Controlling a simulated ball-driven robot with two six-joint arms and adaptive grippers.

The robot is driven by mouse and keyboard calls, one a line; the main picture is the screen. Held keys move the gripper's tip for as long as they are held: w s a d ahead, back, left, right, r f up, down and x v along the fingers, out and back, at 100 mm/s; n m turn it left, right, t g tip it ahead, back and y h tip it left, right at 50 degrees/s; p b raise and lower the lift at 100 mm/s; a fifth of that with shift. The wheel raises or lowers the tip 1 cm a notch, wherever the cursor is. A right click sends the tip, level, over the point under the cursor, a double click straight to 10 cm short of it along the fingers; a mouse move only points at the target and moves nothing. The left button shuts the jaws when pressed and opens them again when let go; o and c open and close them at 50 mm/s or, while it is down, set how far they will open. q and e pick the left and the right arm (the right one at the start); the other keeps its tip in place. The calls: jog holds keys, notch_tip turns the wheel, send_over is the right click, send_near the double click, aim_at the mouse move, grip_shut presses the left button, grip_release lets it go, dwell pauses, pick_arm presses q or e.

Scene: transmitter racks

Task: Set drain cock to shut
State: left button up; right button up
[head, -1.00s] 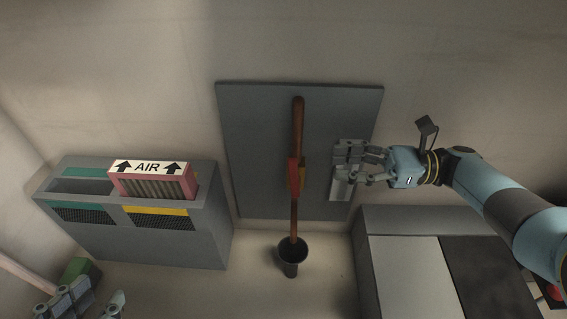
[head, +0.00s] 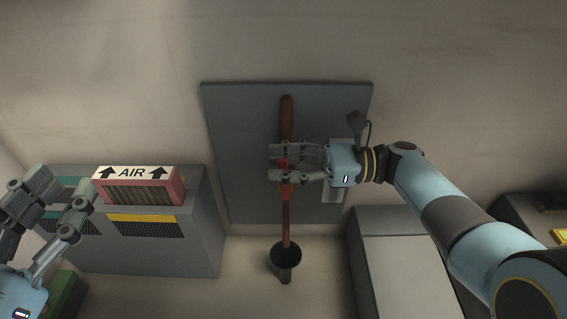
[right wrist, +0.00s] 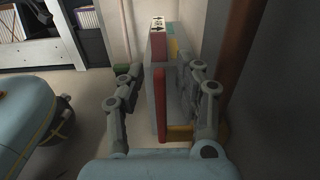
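The drain cock sits on a brown vertical pipe (head: 286,118) in front of a grey wall panel (head: 240,130). Its red lever (right wrist: 161,108) lies in line with the pipe, and its brass body (right wrist: 181,133) shows in the right wrist view. In the head view, the red lever (head: 285,191) is partly hidden by my right gripper (head: 276,163). My right gripper is open, with its fingers on either side of the lever and gaps visible to both. My left gripper (head: 66,192) is open and empty at the far left, in front of the grey cabinet.
A grey cabinet (head: 190,245) on the left holds a red-framed filter marked AIR (head: 140,188). A black funnel (head: 286,257) stands under the pipe. A pale plate (head: 335,193) is on the panel behind my right wrist. A grey box (head: 395,270) stands at lower right.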

grip_shut()
dwell(0.6)
